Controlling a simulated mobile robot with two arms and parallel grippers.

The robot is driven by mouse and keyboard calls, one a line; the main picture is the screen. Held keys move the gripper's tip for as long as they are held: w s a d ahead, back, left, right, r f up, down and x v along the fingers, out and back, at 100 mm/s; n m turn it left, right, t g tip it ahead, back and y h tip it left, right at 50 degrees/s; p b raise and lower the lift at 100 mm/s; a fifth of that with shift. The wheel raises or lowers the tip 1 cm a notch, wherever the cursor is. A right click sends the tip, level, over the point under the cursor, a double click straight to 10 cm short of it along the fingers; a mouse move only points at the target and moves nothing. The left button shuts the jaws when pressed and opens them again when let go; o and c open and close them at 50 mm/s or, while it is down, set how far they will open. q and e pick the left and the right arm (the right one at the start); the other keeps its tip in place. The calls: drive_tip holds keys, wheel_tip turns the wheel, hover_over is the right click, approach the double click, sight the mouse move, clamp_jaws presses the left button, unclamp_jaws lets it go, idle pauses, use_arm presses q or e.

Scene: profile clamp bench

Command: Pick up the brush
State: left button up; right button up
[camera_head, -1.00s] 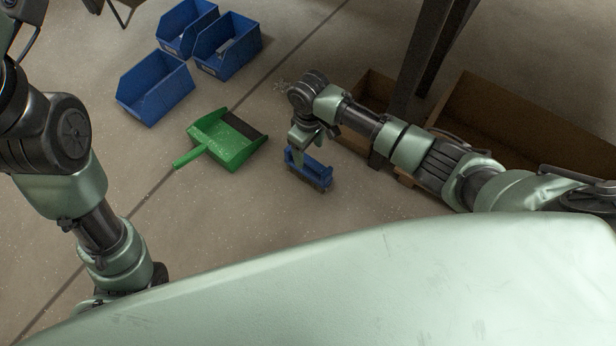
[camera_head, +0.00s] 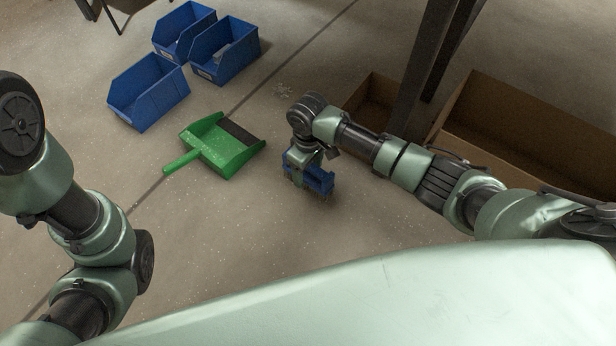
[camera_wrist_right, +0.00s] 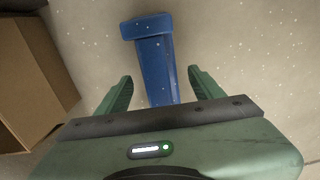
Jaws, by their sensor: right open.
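The brush (camera_head: 321,181) is blue with bristles along its underside. It is on the floor to the right of the green dustpan in the head view. My right gripper (camera_head: 305,172) is right over the brush, its fingers reaching down to it. In the right wrist view, the blue handle of the brush (camera_wrist_right: 156,55) runs between the two green fingers of the open right gripper (camera_wrist_right: 158,80), with a gap on each side. The palm hides the near end of the brush. My left arm shows at the left, but its gripper is out of view.
The green dustpan (camera_head: 224,155) lies left of the brush. Several blue bins (camera_head: 150,92) stand at the back left. The floor before the brush is clear.

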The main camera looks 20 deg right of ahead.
drive_tip(key=c, duration=1.5)
